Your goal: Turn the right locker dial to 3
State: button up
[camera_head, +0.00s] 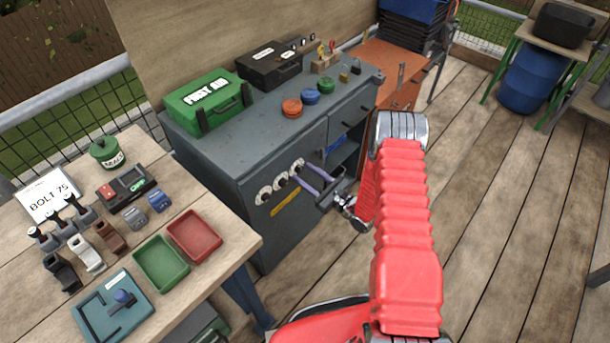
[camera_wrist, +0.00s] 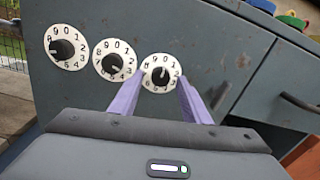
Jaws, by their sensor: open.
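The right locker dial (camera_wrist: 161,73) is a white numbered disc with a black knob, the rightmost of three in a row on the grey cabinet front. In the wrist view its knob mark seems to point roughly upward, near 0 or 1, but is too small to read surely. It also shows in the head view (camera_head: 297,166). My gripper (camera_wrist: 160,86) has two purple fingers spread apart, one on each side of the lower part of this dial. I cannot tell whether they touch the knob. In the head view, my gripper (camera_head: 303,172) is close in front of the cabinet.
The middle dial (camera_wrist: 115,60) and left dial (camera_wrist: 66,47) sit just left of my fingers. The grey cabinet (camera_head: 235,150) has a yellow label below the dials and an open compartment to the right.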

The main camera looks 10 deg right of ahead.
jog(key=shift+w, duration=0.1)
jog(key=shift+c, duration=0.3)
jog(key=c, duration=0.9)
jog(key=shift+a, duration=0.35)
jog(key=shift+c, duration=0.4)
jog(key=shift+d, duration=0.2)
